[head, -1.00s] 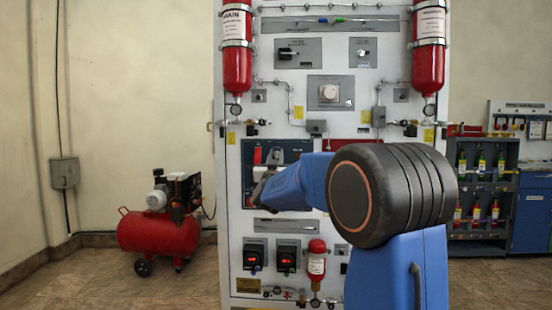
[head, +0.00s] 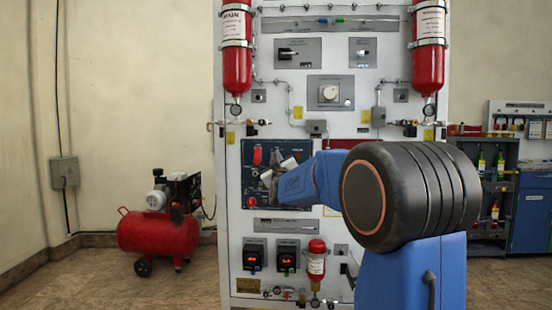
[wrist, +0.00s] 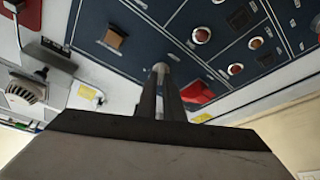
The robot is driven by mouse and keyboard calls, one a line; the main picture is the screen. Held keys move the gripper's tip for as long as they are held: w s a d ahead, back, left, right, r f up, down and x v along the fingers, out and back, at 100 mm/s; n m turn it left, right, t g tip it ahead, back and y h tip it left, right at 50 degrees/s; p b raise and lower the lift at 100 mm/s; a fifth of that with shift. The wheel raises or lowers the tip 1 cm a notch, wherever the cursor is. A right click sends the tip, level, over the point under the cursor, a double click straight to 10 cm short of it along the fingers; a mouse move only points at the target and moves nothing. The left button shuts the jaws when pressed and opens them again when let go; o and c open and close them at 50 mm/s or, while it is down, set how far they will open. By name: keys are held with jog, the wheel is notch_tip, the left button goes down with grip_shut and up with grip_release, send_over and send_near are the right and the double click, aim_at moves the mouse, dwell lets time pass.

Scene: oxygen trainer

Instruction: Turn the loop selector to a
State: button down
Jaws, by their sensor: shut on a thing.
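A dark blue control panel (head: 253,196) sits in the middle of the white cabinet and fills much of the wrist view (wrist: 140,50). My gripper (head: 277,168) is at this panel, tilted. In the wrist view my gripper's two dark fingers (wrist: 163,80) are close together at a small grey knob (wrist: 160,67), which appears to be the loop selector. The fingers are shut on it and hide most of it. Its pointer and the letters around it cannot be read.
Red cylinders (head: 236,65) hang on the cabinet's upper sides. A red compressor (head: 158,232) stands on the floor at left.

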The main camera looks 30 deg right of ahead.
jog(key=shift+n+y, duration=0.8)
jog(key=shift+n, duration=1.1)
jog(key=c, duration=1.9)
grip_release()
jog(key=v, duration=1.7)
jog(key=shift+s, duration=0.25)
jog(key=shift+d+r, duration=0.1)
